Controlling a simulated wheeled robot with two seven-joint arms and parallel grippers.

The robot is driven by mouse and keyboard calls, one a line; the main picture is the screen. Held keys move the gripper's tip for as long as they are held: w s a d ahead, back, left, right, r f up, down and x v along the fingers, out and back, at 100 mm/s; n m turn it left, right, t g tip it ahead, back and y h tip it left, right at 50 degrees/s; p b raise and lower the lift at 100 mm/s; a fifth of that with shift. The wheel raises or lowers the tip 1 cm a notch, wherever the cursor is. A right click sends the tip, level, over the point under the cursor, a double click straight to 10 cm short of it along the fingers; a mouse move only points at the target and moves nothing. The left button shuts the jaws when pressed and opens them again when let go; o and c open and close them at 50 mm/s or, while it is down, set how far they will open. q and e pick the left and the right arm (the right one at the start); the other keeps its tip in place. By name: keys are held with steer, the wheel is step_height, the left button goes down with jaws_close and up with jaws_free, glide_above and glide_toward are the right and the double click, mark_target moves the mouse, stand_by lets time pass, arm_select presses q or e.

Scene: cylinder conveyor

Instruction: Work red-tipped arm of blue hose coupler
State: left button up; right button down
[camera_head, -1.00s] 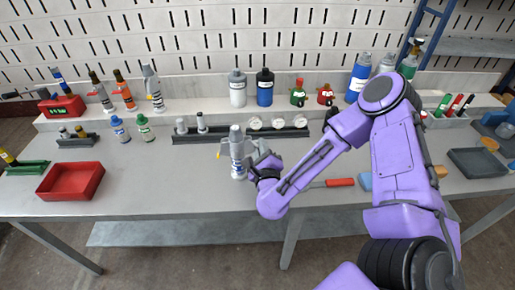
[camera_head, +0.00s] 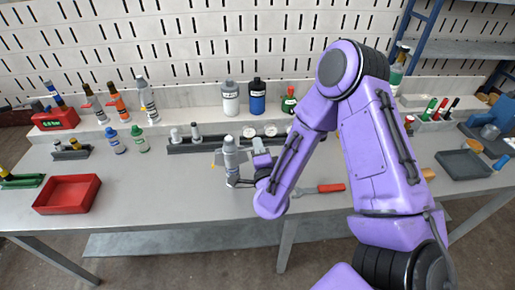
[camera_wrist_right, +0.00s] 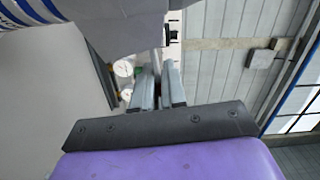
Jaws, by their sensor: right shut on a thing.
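A grey upright cylinder (camera_head: 230,158) stands on the workbench left of my right gripper, with a small yellow-orange tip at its left side. A blue-striped white surface beside the fingers in the right wrist view (camera_wrist_right: 30,12) appears to be its lower part. My right gripper (camera_head: 245,165) is at its right side, shut on part of it. In the right wrist view my fingers (camera_wrist_right: 160,82) are close together; the gripped part is hard to make out. I cannot pick out a red-tipped arm or clearly identify the blue hose coupler. My left gripper is out of view.
Bottles, including a blue one (camera_head: 257,97), line the back ledge. A red tray (camera_head: 67,207) is at left and a grey tray (camera_head: 463,176) at right. A red-handled tool (camera_head: 331,188) lies nearby. The front middle is clear.

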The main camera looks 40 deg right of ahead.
steer(key=shift+a+r+n, duration=0.1)
steer(key=shift+r+n, duration=0.25)
steer(key=shift+n, duration=0.35)
steer(key=c, duration=1.5)
jaws_free()
steer(key=shift+c, duration=0.2)
steer(key=p+v, duration=0.1)
steer(key=v, duration=0.9)
steer(key=shift+s+p, duration=0.15)
steer(key=shift+p, duration=0.25)
